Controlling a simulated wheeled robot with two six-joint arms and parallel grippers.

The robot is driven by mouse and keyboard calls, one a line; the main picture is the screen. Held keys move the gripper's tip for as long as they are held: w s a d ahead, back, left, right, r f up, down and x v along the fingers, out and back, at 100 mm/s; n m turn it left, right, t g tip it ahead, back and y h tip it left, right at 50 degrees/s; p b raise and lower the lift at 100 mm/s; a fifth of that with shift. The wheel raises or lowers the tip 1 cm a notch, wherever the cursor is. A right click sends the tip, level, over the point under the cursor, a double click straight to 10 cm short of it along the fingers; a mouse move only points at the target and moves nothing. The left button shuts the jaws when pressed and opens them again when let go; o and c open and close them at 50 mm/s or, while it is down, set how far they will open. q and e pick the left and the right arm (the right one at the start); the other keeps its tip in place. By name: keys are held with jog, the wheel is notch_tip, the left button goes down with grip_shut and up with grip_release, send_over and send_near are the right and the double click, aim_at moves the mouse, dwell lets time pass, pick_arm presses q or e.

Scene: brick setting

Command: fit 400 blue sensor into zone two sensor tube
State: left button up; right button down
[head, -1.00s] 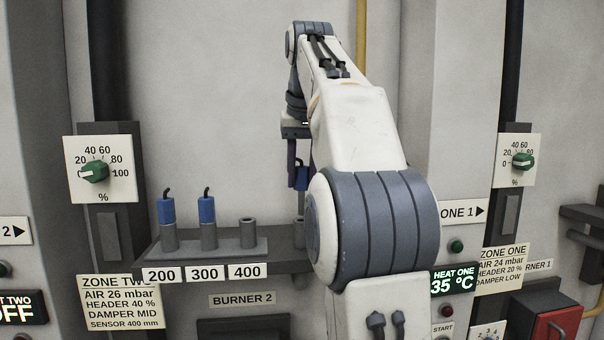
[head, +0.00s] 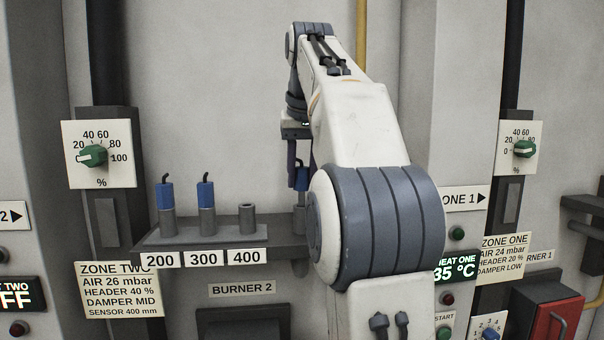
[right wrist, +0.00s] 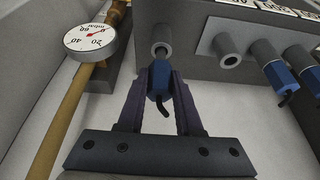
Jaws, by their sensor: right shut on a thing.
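My right gripper (head: 298,186) is shut on a blue sensor (head: 302,176) with a short black lead. It holds the sensor above a grey tube (head: 299,220) at the right end of the shelf, partly hidden by my arm. In the right wrist view the blue sensor (right wrist: 160,80) sits between both fingers, and the tube's open mouth (right wrist: 162,50) shows just beyond it. The sensor looks close to the tube but outside it. The 400 holder (head: 247,220) is empty. My left gripper is not in view.
Blue sensors stand in the 200 holder (head: 166,197) and the 300 holder (head: 206,193) on the grey shelf (head: 226,232). A zone two card (head: 118,290) hangs below left. A pressure gauge (right wrist: 90,35) on a yellow pipe is close left in the wrist view.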

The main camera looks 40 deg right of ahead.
jog(key=shift+f+b, duration=1.25)
jog(key=shift+f, duration=0.35)
jog(key=c, duration=0.5)
grip_release()
jog(key=shift+r, duration=0.15)
jog(key=o, duration=0.4)
notch_tip(320, 180, up, 6)
jog(key=p, duration=0.7)
